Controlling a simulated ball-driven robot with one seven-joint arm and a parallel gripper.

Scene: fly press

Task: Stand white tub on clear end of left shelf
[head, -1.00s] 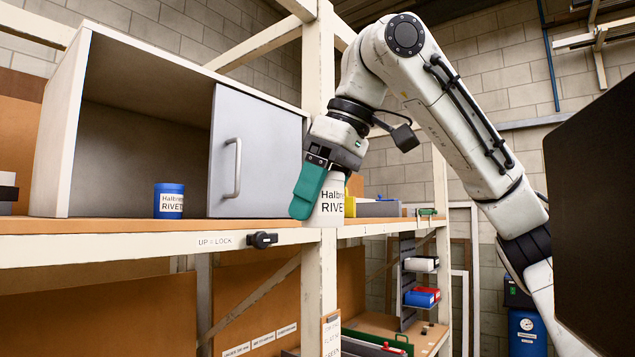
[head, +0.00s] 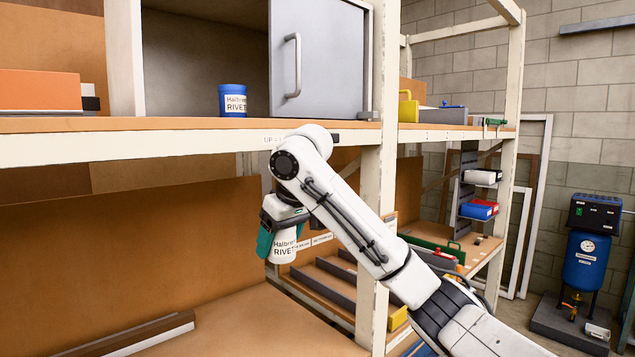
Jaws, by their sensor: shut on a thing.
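The white tub (head: 285,247), labelled "Halbr... RIVET", is held upright in my gripper (head: 268,240). The gripper's green finger lies against the tub's left side; the other finger is hidden. Tub and gripper hang below the level of the upper left shelf (head: 60,126), in front of the lower bay and left of the post.
The orange box (head: 38,90) sits at the shelf's far left. A lower bench surface (head: 235,318) holds a long bar (head: 130,338) at front left. A yellow item (head: 408,107) and others sit on the right shelf.

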